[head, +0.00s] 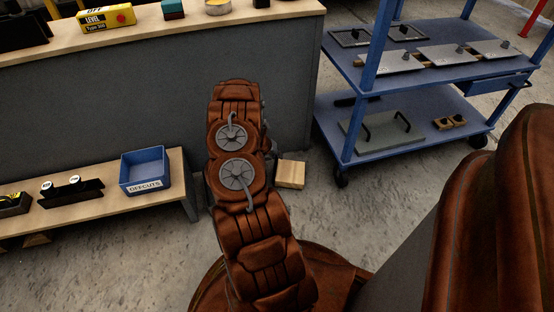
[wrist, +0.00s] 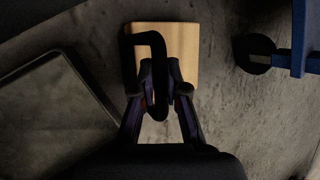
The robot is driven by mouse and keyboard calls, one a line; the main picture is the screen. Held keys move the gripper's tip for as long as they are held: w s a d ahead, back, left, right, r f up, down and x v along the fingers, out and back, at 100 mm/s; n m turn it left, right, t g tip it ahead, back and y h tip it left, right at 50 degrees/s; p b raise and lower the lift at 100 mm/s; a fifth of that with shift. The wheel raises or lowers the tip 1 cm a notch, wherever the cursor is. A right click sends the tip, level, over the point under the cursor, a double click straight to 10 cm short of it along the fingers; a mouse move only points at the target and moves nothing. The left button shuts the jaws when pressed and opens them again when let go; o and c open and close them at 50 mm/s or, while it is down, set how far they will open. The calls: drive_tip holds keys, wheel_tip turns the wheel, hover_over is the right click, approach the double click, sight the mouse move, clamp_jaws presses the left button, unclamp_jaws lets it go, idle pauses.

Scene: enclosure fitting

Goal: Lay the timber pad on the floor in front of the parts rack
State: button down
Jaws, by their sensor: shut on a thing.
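The timber pad (head: 290,174) is a pale wooden block, partly hidden behind my arm in the head view, low over the floor between the grey bench and the blue wheeled rack. In the wrist view the pad (wrist: 184,50) lies under a black bent handle (wrist: 150,38). My gripper (wrist: 161,82) is shut on this handle. My arm hides the gripper in the head view. I cannot tell whether the pad touches the floor. The blue rack (head: 350,85), probably the parts rack, stands to the right of the pad.
The rack's caster (head: 341,178) is right of the pad, and its wheel (wrist: 256,53) shows in the wrist view. The grey bench (head: 160,105) rises behind. A low shelf (head: 100,200) with a blue offcuts bin (head: 146,171) is left. Concrete floor (head: 370,215) is clear before the rack.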

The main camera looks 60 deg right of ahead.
drive_tip(key=shift+s+f, duration=0.15)
drive_tip(key=shift+f, duration=0.4)
drive_tip(key=c, duration=1.2)
unclamp_jaws()
drive_tip(key=shift+r, duration=0.1)
drive_tip(key=p+v, duration=0.3)
drive_tip(key=v, duration=0.9)
